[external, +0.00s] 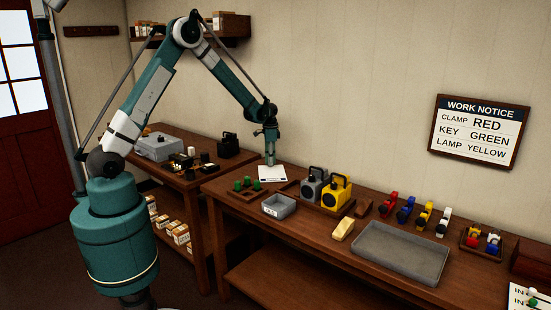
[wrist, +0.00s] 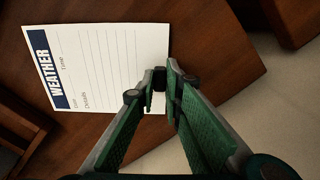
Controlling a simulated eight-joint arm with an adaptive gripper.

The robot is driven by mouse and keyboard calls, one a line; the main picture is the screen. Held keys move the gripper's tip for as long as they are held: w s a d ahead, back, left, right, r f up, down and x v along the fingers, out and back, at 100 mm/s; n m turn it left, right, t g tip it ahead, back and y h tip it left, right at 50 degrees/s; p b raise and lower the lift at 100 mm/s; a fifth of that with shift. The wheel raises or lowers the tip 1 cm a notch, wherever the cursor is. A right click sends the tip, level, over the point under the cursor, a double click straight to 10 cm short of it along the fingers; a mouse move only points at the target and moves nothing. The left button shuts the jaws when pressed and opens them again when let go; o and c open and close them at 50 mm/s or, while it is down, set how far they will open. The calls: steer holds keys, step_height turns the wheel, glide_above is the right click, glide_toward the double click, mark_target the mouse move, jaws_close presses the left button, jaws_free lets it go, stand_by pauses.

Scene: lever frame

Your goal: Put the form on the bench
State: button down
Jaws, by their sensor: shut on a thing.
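The form (external: 272,175) is a white sheet over the back left end of the long wooden bench (external: 340,258). In the wrist view the form (wrist: 100,68) shows a dark blue WEATHER header, with ruled lines and small labels. My gripper (external: 270,163) points down at the form's back edge. In the wrist view my green gripper fingers (wrist: 162,88) are closed together at the form's edge, shut on it. The sheet looks flat and close to the wood (wrist: 205,40); I cannot tell whether it fully touches it.
A rack of green pieces (external: 248,187), a grey bin (external: 279,206), and grey (external: 312,187) and yellow (external: 336,192) boxes stand near the form. A large grey tray (external: 400,252) lies farther right. A side table (external: 175,170) with equipment stands left, across a gap.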

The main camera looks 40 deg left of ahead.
steer(key=shift+f, duration=0.1)
steer(key=c, duration=2.9)
jaws_free()
steer(key=o, duration=0.4)
steer(key=shift+o, duration=0.2)
step_height(320, 180, up, 12)
steer(key=shift+p, duration=0.3)
